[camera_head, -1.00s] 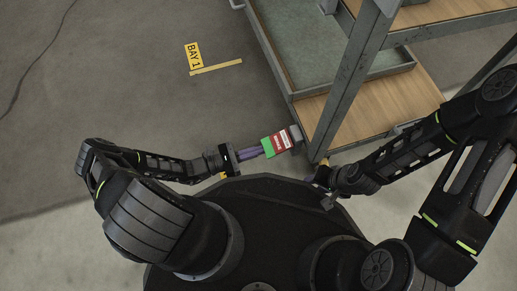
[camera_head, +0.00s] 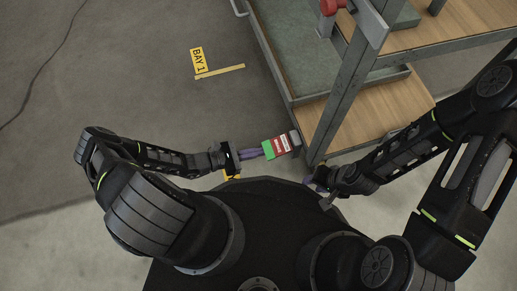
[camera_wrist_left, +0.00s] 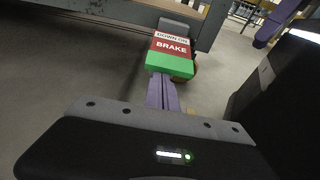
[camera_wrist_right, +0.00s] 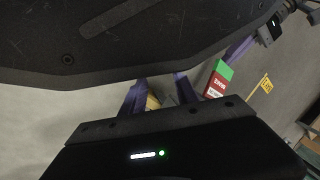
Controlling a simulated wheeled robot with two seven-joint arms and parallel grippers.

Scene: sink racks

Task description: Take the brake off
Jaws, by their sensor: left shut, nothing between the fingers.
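The brake pedal (camera_head: 281,145) has a red body labelled BRAKE and a green end, and sticks out from the rack's lower corner. In the left wrist view the pedal (camera_wrist_left: 171,50) also shows "DOWN ON" on its white strip. My left gripper (camera_head: 262,153) is shut and empty, its purple fingertips right at the green end. I cannot tell whether they touch it. My right gripper (camera_head: 310,184) is near the rack's bottom corner; in the right wrist view its purple fingers (camera_wrist_right: 158,90) are apart, with no object seen held.
The rack (camera_head: 345,95) has grey metal posts and wooden shelves, with a red knob (camera_head: 330,6) at the top. A yellow BAY 1 sign (camera_head: 198,60) and a yellow floor strip (camera_head: 220,72) lie to the left. The floor there is otherwise clear apart from a dark cable (camera_head: 45,65).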

